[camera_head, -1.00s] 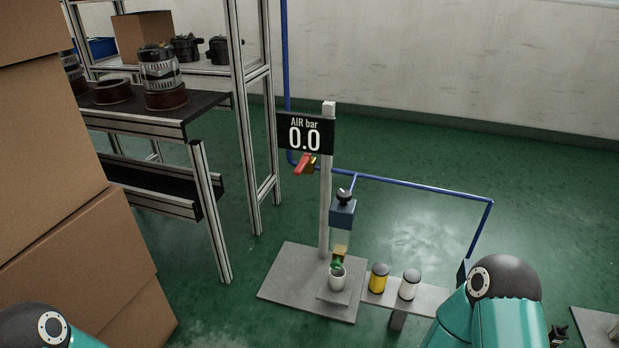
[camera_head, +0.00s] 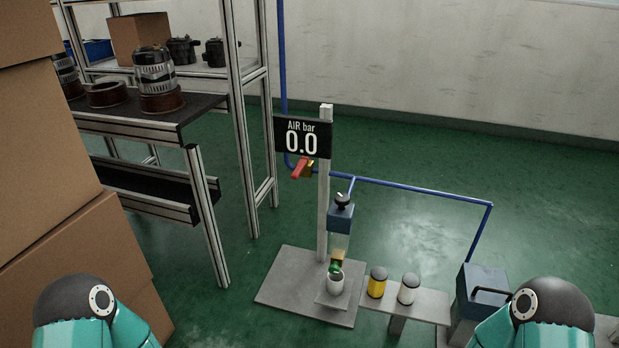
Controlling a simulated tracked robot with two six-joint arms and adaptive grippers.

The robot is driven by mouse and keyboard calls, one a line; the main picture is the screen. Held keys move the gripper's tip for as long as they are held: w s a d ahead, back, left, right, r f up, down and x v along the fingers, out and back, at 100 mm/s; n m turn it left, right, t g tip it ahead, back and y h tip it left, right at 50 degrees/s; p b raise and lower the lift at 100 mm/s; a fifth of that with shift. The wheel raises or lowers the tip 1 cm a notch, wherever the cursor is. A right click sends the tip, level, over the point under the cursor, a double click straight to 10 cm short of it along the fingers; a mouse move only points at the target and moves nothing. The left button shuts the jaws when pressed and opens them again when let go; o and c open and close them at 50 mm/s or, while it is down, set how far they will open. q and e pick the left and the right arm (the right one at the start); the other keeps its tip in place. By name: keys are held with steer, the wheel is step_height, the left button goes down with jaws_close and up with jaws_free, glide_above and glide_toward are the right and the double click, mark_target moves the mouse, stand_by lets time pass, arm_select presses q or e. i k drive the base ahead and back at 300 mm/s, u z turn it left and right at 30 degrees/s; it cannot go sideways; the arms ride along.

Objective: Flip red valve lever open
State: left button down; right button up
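The red valve lever (camera_head: 298,169) sits on a brass valve body (camera_head: 308,171) on the blue air pipe, just below the display and left of the grey post. The lever slants down to the left, across the pipe. The black display (camera_head: 303,138) reads "AIR bar 0.0".
Stacked cardboard boxes (camera_head: 60,200) fill the left side. A metal shelf (camera_head: 150,124) with alternator parts stands behind them. Below the valve are a blue-topped filter unit (camera_head: 341,215), a white cup (camera_head: 335,283), a yellow canister (camera_head: 377,282) and a white canister (camera_head: 408,288).

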mark_target(297, 172)
steer(key=i, duration=0.95)
steer(key=u, duration=0.05)
